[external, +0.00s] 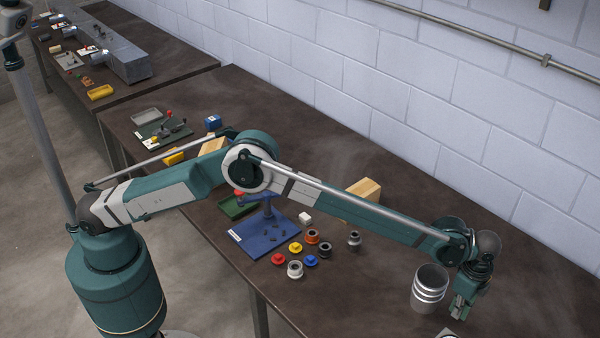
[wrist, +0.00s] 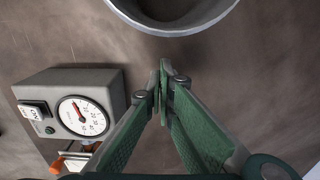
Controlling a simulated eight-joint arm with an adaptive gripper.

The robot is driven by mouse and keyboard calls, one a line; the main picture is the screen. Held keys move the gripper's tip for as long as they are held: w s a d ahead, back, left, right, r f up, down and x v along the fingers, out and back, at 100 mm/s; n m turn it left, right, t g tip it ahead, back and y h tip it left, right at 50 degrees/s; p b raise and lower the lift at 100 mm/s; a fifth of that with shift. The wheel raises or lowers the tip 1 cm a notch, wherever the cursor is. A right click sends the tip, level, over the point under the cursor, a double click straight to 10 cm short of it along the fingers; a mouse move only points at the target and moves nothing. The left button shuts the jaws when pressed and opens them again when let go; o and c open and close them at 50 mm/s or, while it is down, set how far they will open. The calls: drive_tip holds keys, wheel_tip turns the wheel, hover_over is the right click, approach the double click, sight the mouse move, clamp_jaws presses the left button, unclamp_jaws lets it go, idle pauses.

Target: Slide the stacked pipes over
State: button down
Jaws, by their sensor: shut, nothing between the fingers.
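The stacked pipes (external: 430,288) are a shiny, silver, ribbed cylinder standing upright on the dark table at the lower right in the external view. I cannot tell how many pieces make up the stack. In the wrist view the round metal rim (wrist: 172,22) shows at the top, cut off by the frame. My gripper (external: 459,308) is just to the right of the stack in the external view, pointing down. In the wrist view my gripper (wrist: 162,75) has its green fingers together with nothing between them, and a small gap of table shows between the fingertips and the rim.
A grey box with a dial (wrist: 75,112) sits left of my fingers in the wrist view. A blue mat (external: 263,233), several coloured flanged parts (external: 295,248) and a wooden block (external: 364,189) lie left of the stack. The table right of my gripper is clear.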

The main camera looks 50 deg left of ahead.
wheel_tip(320, 180, down, 2)
drive_tip(key=shift+f, duration=0.15)
drive_tip(key=shift+a+f, duration=0.15)
drive_tip(key=shift+f, duration=0.15)
drive_tip(key=shift+a, duration=0.3)
drive_tip(key=shift+a+r, duration=0.1)
drive_tip(key=shift+a, duration=1.45)
drive_tip(key=shift+a, duration=0.5)
drive_tip(key=a+b, duration=0.4)
drive_tip(key=a, duration=1.5)
drive_tip(key=shift+a, duration=0.2)
